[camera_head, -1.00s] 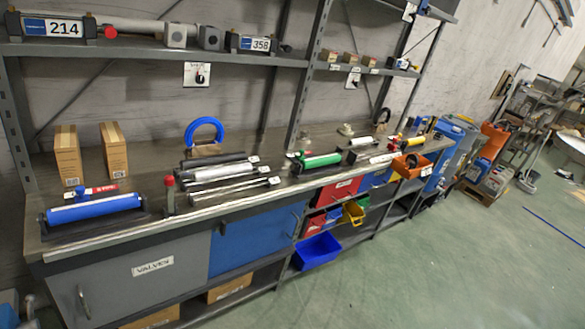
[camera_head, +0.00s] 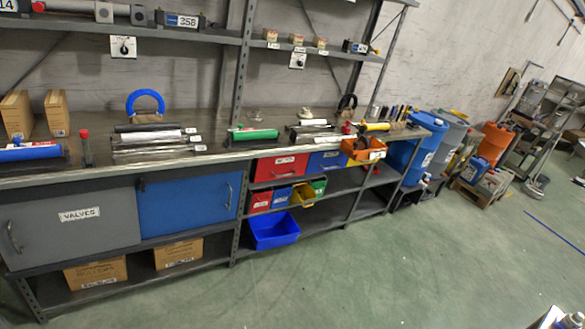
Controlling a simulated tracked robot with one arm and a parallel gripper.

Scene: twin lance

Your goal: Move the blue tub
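The blue tub (camera_head: 273,230) is an open bin on the lower shelf of the workbench, just right of the blue cabinet door. It sits below the small red, blue and yellow bins and sticks out a little past the shelf front. Its inside looks empty. My gripper is not seen in this view, and nothing is seen touching the tub.
The workbench (camera_head: 110,179) runs along the wall, with rollers and rods on top. Cardboard boxes (camera_head: 95,273) lie under the cabinet doors (camera_head: 187,207). Blue barrels (camera_head: 428,142) and an orange container (camera_head: 494,143) stand to the right. The green floor (camera_head: 400,270) in front is mostly clear.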

